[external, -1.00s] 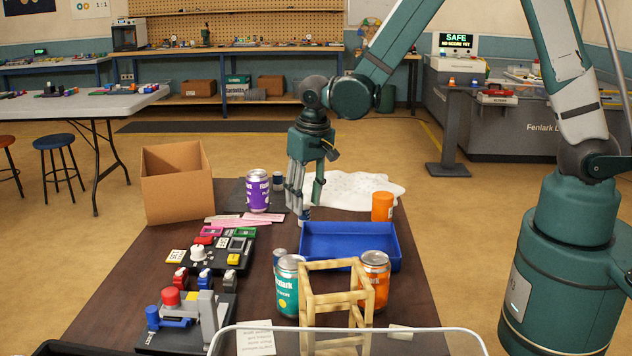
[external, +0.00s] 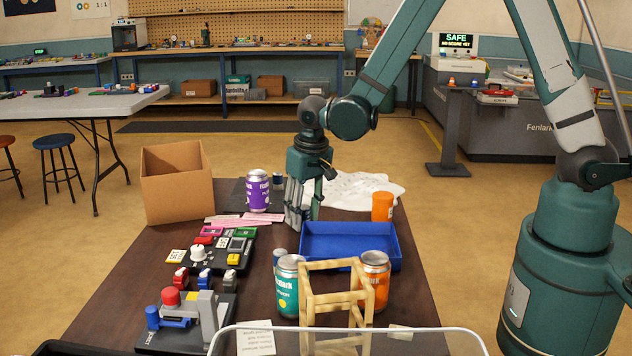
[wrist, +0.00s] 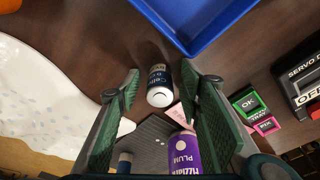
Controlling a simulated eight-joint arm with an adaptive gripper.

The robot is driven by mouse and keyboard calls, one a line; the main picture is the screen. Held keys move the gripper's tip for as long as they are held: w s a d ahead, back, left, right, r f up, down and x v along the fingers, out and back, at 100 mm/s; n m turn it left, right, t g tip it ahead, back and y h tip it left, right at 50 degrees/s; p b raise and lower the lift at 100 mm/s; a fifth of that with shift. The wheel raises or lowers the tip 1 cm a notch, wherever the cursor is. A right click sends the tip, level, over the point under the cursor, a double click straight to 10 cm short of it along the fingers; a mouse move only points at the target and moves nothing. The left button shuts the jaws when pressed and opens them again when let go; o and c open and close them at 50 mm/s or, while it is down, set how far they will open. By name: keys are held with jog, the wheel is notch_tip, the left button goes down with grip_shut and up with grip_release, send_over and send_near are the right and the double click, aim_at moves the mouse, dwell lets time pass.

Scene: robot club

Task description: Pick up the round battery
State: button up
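A round battery (wrist: 160,88), a short dark blue cylinder with a pale end and printed label, stands on the table in the wrist view. My gripper (wrist: 160,74) is open, with one green-padded finger on each side of it and a visible gap to each. In the external view my gripper (external: 303,214) points down at the table, left of the blue tray, and its fingers largely hide this battery.
The blue tray (external: 350,262) is close to the right of my gripper. The purple can (external: 258,190) and cardboard box (external: 178,185) stand to the left. The orange tub (external: 382,206) and white sheet (external: 358,188) lie beyond the tray. A wooden frame (external: 335,312) is nearer.

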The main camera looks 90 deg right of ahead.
aim_at(304, 206)
jog(key=shift+c, duration=0.2)
jog(key=c, duration=1)
jog(key=shift+r+p, duration=1.2)
jog(key=shift+r, duration=3.8)
